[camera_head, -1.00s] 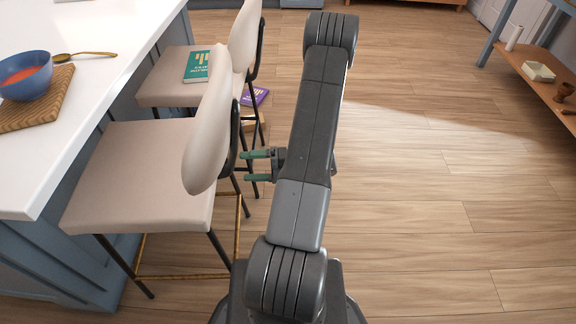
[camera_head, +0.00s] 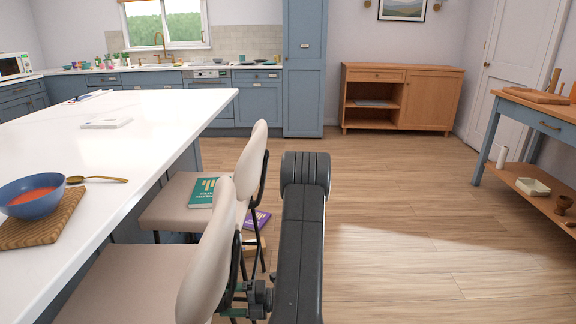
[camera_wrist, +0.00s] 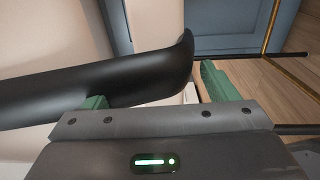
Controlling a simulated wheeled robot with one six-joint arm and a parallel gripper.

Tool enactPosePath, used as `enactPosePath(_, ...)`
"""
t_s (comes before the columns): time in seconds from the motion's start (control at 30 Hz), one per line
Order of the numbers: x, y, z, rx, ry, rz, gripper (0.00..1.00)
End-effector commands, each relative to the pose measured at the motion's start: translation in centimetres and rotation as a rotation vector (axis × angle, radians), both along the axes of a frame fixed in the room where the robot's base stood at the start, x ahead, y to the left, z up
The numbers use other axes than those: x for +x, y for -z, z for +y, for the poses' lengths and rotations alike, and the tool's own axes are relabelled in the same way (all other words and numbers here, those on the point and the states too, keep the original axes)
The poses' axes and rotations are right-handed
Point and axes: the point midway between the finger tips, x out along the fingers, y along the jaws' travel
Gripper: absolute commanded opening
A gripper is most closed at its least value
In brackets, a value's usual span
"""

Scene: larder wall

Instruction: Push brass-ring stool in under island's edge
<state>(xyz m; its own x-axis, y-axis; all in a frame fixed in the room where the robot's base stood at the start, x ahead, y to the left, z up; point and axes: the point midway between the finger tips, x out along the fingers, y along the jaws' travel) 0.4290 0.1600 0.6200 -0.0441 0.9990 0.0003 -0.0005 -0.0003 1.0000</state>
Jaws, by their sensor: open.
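The brass-ring stool is the nearer one, with a cream seat (camera_head: 125,285) partly under the white island top (camera_head: 150,110) and a cream backrest (camera_head: 205,265) outside the island's edge. Its brass ring (camera_wrist: 271,30) shows in the wrist view at upper right. My gripper (camera_head: 240,300) is open, low beside the outer side of the backrest and partly hidden. In the wrist view, its green fingertips (camera_wrist: 155,90) stand apart, with the stool's black back frame (camera_wrist: 140,75) crossing in front of and between them. I cannot tell whether they touch it.
A second cream stool (camera_head: 175,210) stands just beyond, with a green book (camera_head: 203,192) on its seat. A purple book (camera_head: 258,218) lies low beside it. A blue bowl (camera_head: 35,197) on a wooden board is on the island. The wood floor (camera_head: 410,240) to the right is clear.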

Motion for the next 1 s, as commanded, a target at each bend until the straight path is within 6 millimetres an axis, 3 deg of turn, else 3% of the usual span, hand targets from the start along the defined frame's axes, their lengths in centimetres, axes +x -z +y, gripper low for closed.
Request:
enactPosePath(0.2, -0.2, 0.2, 3.4, -0.001, -0.004, 0.000, 0.80)
enactPosePath(0.37, -0.3, 0.1, 4.8, 0.000, -0.002, 0.001, 0.80)
enactPosePath(1.0, -0.1, 0.0, 4.2, 0.000, 0.001, 0.000, 0.80)
